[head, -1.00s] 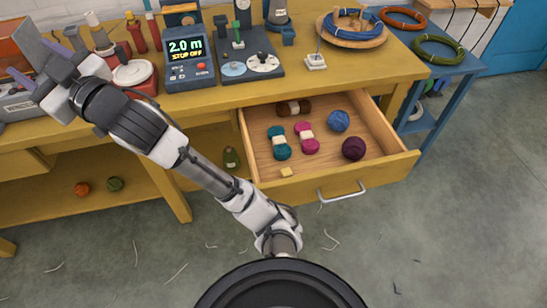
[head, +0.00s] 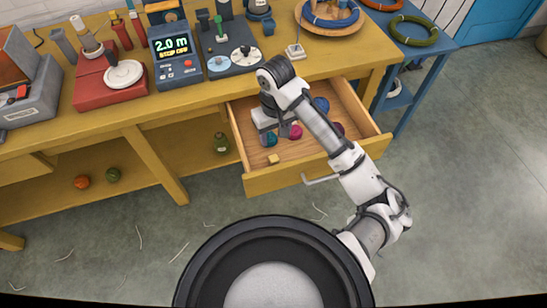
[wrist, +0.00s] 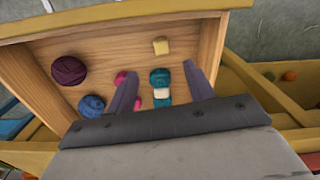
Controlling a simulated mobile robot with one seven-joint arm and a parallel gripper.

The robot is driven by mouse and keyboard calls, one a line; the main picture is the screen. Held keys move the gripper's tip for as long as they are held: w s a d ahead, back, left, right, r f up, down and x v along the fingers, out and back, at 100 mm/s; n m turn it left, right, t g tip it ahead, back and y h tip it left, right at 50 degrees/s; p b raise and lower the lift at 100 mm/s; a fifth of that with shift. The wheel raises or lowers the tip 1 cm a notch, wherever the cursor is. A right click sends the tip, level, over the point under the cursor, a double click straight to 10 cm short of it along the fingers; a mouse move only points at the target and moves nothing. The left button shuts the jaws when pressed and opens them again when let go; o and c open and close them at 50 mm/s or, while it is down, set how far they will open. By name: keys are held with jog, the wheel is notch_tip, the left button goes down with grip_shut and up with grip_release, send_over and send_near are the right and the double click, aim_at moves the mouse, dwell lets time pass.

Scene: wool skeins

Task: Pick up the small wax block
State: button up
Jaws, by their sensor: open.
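The small wax block (head: 273,159) is a pale yellow cube lying in the open drawer (head: 290,176), near its front left corner. In the wrist view the wax block (wrist: 161,46) lies beyond the fingertips, clear of the wool around it. My gripper (wrist: 161,80) is open and empty, with its two fingers pointing down into the drawer on either side of the teal skein (wrist: 160,77). In the head view my gripper (head: 272,134) is over the drawer's left part, behind the block; its fingertips are partly hard to make out.
A pink skein (wrist: 122,78), a maroon ball (wrist: 69,70) and a blue ball (wrist: 92,106) lie in the drawer. The drawer's walls and front stand around them. The workbench (head: 215,93) behind carries a meter (head: 175,52) and other tools.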

notch_tip(320, 180, down, 7)
jog(key=shift+w+a+f+b, duration=0.1)
jog(key=shift+f+b, duration=0.1)
jog(key=shift+b, duration=0.6)
jog(key=f, duration=0.1)
jog(key=f+b, duration=0.1)
jog(key=f, duration=0.1)
jog(key=f+b, duration=0.1)
jog(key=f, duration=0.1)
jog(key=shift+w+a, duration=0.15)
jog(key=shift+w, duration=0.1)
jog(key=c, duration=1)
jog(key=shift+r, duration=0.1)
jog(key=shift+c, duration=0.2)
